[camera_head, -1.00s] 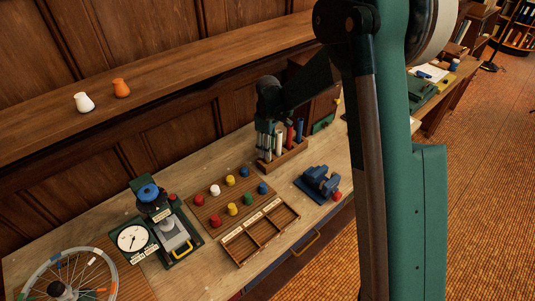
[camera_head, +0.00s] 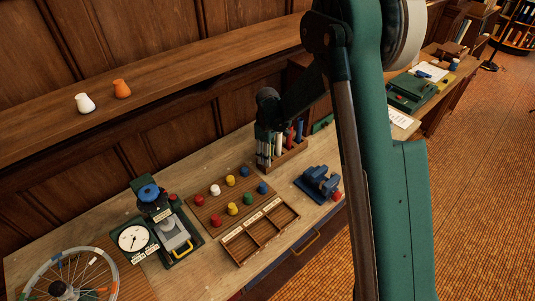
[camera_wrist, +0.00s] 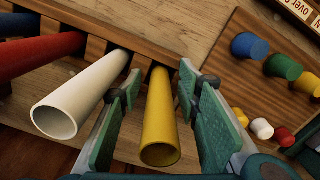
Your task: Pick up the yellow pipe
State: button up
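The yellow pipe (camera_wrist: 160,120) shows in the wrist view, its open end toward the camera and its far end in the slotted wooden rack (camera_wrist: 140,42). My gripper (camera_wrist: 158,85) is open, with one green finger on each side of the yellow pipe. The left finger lies between the yellow pipe and a white pipe (camera_wrist: 82,95). I see gaps beside the yellow pipe, so the fingers do not look closed on it. In the head view my gripper (camera_head: 265,150) is at the rack (camera_head: 290,158) and hides the yellow pipe.
A red pipe (camera_wrist: 40,55) and a blue pipe (camera_wrist: 18,24) stand beyond the white one. A board with coloured pegs (camera_head: 208,208), a compartment tray (camera_head: 262,240), a blue vise (camera_head: 320,182) and a dial device (camera_head: 133,238) share the bench.

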jog(key=shift+c, duration=0.5)
jog(key=c, duration=0.9)
jog(key=shift+r+b, duration=0.3)
jog(key=shift+r, duration=4.7)
